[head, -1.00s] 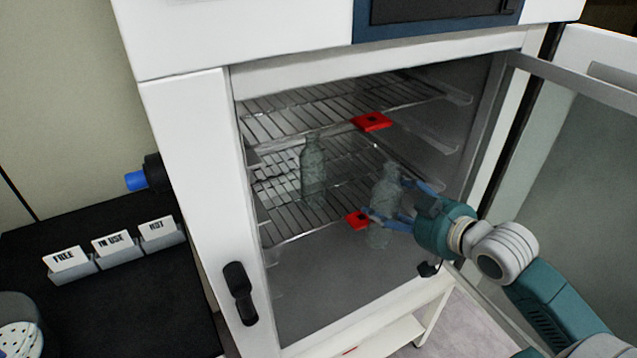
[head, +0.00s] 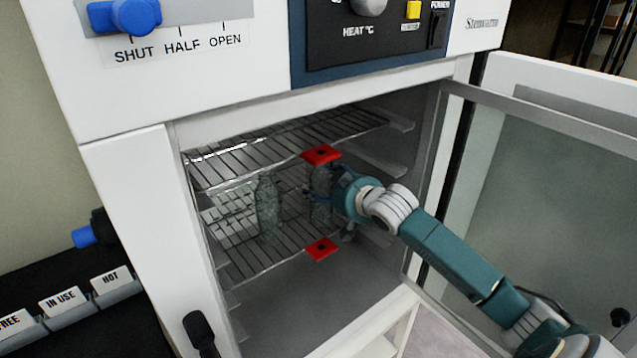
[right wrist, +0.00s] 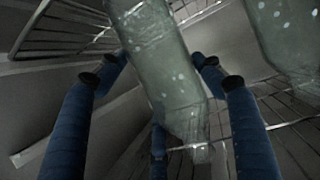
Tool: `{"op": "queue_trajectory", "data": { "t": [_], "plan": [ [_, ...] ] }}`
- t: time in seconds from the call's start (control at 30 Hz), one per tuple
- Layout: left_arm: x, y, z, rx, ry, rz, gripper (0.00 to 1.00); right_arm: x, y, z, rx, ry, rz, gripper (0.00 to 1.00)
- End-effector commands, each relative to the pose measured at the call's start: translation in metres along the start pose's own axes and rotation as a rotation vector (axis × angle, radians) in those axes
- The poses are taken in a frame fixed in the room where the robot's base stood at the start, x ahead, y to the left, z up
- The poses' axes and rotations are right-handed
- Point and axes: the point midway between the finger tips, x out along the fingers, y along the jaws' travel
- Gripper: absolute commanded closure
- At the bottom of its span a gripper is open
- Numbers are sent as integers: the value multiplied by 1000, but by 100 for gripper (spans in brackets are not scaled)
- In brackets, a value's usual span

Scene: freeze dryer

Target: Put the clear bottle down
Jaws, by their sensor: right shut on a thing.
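My right gripper (head: 328,192) reaches into the open cabinet from the right and is shut on a clear bottle (head: 320,208). The bottle looks upright, above the front right of the middle wire shelf (head: 262,256), between two red markers. Whether its base touches the shelf cannot be told. In the right wrist view the held clear bottle (right wrist: 165,70) runs between the blue fingers (right wrist: 160,75). A second clear bottle (head: 268,207) stands on the same shelf to the left; it also shows in the right wrist view (right wrist: 288,35). My left gripper is not in view.
The upper wire shelf (head: 235,165) lies close above the bottles. Red markers sit at the upper (head: 321,155) and middle (head: 321,248) shelf fronts. The glass door (head: 540,170) stands open at the right. Labelled card holders (head: 62,308) stand at the lower left.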

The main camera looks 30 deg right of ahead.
Motion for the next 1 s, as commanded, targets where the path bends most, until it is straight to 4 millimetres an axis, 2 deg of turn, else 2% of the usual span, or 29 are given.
{"op": "queue_trajectory", "data": {
  "t": [0.27, 0.4, 0.63, 0.67, 0.73, 1.0],
  "plan": [
    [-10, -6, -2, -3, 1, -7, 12, 33, 0, -18, 3, 3, 0, 66],
    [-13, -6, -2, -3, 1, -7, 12, 39, -1, -2, 1, -2, -2, 66],
    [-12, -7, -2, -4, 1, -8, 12, 40, -1, 0, 0, 1, -2, 66],
    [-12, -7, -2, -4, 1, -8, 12, 40, -1, 1, 0, -2, -1, 27],
    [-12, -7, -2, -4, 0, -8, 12, 40, -1, 1, 0, -2, -1, 14],
    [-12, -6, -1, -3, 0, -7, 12, 40, 0, 1, 0, -1, -1, 14]
  ]
}}
